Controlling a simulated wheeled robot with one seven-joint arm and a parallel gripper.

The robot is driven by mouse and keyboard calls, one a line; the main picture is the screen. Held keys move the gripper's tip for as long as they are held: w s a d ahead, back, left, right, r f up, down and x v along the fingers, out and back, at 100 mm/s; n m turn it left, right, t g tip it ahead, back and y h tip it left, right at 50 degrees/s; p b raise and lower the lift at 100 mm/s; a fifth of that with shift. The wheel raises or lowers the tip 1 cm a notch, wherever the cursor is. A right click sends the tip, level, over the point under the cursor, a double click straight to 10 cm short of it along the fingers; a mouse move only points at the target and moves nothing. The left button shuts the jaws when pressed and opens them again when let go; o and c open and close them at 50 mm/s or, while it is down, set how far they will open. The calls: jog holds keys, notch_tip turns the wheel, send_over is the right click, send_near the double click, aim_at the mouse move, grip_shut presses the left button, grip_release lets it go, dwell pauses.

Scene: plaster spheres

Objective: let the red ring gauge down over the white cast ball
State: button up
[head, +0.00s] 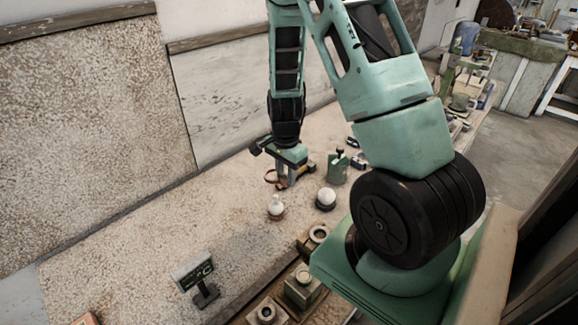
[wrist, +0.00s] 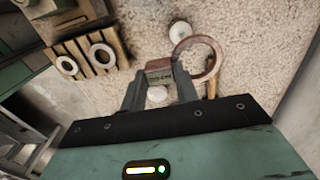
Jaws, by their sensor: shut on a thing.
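My gripper (head: 284,181) is shut on the red ring gauge (head: 270,178), holding it by its block-like tab, above the stone-like bench top. In the wrist view the ring (wrist: 214,64) sticks out to the right of my gripper (wrist: 160,86). Two white balls stand below. I cannot tell which is the cast ball. The ring is around neither.
Wooden blocks with round metal pieces (head: 304,288) lie along the front edge, also in the wrist view (wrist: 103,57). The bench's left part is clear.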

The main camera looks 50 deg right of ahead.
aim_at(276, 205)
dwell(0.4)
jog(key=shift+f+b, duration=2.3)
jog(key=shift+f, duration=0.55)
jog(key=shift+f+b, duration=1.75)
jog(key=shift+f, duration=0.5)
jog(key=shift+f+b, duration=1)
jog(key=shift+f, duration=0.3)
jog(key=shift+r, duration=0.1)
